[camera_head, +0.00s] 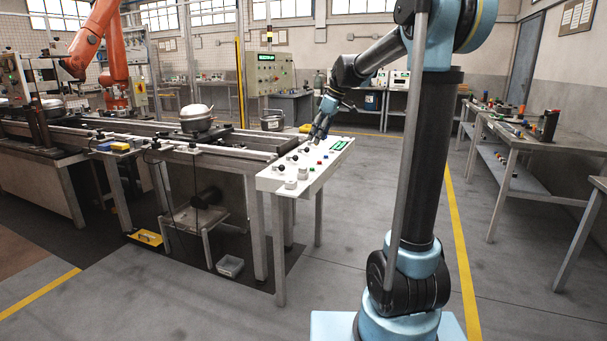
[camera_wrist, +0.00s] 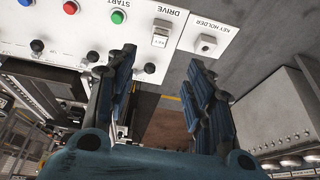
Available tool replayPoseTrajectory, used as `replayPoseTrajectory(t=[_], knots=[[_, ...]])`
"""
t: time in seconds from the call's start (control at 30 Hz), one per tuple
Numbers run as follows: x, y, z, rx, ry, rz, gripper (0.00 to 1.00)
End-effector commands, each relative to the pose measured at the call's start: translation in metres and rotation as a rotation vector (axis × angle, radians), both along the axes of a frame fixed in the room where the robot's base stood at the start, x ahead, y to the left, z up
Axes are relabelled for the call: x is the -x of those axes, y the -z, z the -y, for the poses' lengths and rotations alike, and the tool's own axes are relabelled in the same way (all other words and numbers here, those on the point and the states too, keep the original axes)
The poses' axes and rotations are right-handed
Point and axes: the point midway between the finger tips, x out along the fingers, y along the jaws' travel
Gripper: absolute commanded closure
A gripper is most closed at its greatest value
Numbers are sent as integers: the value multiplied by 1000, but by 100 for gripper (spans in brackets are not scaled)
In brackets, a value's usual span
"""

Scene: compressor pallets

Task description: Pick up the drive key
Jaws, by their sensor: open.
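The drive key (camera_wrist: 160,39) appears as a small pale piece at the spot labelled DRIVE on the white control panel (camera_wrist: 88,42), in the wrist view. Its exact shape is too small to tell. Right of it, a plate labelled KEY HOLDER (camera_wrist: 209,34) carries a small square socket (camera_wrist: 205,44). My gripper (camera_wrist: 160,62) is open and empty, its dark blue fingers spread on either side below the key in the picture, apart from it. In the head view my gripper (camera_head: 321,130) hangs over the far part of the panel (camera_head: 275,183); the key cannot be made out there.
The panel carries black knobs (camera_wrist: 37,46), a green button (camera_wrist: 117,16), a red button (camera_wrist: 70,7) and a blue button. A conveyor (camera_head: 150,147) with a compressor (camera_head: 196,117) runs left of the panel. Open floor (camera_head: 350,240) lies to its right.

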Motion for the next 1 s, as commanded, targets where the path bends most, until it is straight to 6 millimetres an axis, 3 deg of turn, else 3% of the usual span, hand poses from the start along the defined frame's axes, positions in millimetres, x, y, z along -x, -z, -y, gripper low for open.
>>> replayPoseTrajectory(t=[0.4,0.77,1.0], knots=[[-9,67,-27,0,0,0,52],[-13,92,-36,0,1,0,52],[-19,121,-49,0,1,0,52]])
